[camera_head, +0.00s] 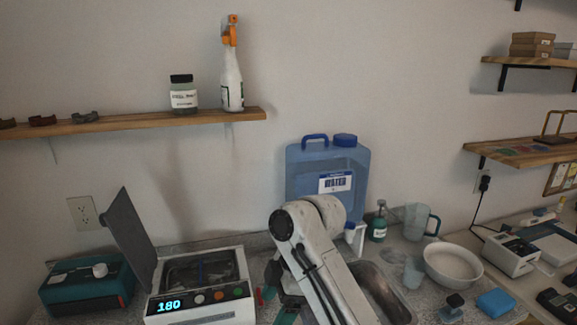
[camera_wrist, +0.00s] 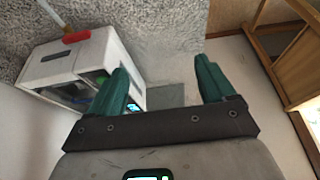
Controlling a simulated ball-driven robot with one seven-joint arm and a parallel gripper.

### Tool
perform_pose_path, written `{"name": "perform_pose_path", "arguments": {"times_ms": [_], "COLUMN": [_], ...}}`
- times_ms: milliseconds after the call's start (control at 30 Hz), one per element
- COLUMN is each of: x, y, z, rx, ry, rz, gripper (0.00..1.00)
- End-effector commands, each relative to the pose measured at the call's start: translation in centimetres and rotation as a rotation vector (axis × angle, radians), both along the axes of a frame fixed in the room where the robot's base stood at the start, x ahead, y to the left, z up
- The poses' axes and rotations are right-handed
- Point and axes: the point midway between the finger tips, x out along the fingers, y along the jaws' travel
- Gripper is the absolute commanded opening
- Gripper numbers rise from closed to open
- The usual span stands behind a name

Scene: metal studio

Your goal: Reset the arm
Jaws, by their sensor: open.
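My gripper (camera_wrist: 163,78) shows in the wrist view with its two green fingers spread apart and nothing between them. Beyond the fingers are the grey counter top, part of a white machine and bare surface. In the head view my white arm reaches up over the counter and bends down near the sink. The gripper itself is mostly hidden behind the arm there.
A white machine (camera_head: 200,308) with an open lid and a lit "180" display stands left of my arm; it also shows in the wrist view (camera_wrist: 70,62). A blue water jug (camera_head: 305,182) stands behind the arm. A white bowl (camera_head: 452,266) and blue sponge (camera_head: 496,302) lie right.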

Motion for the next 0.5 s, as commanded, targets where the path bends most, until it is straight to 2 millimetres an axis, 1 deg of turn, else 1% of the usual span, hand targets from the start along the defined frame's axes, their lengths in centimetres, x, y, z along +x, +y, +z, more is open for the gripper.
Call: {"name": "perform_pose_path", "arguments": {"times_ms": [267, 500], "x": [-0.8, -1.9], "y": [-0.6, -1.8], "z": [-1.9, -4.4], "rx": [0.013, 0.032], "ry": [0.008, 0.019], "rz": [-0.09, -0.228], "gripper": [0.83, 0.83]}}
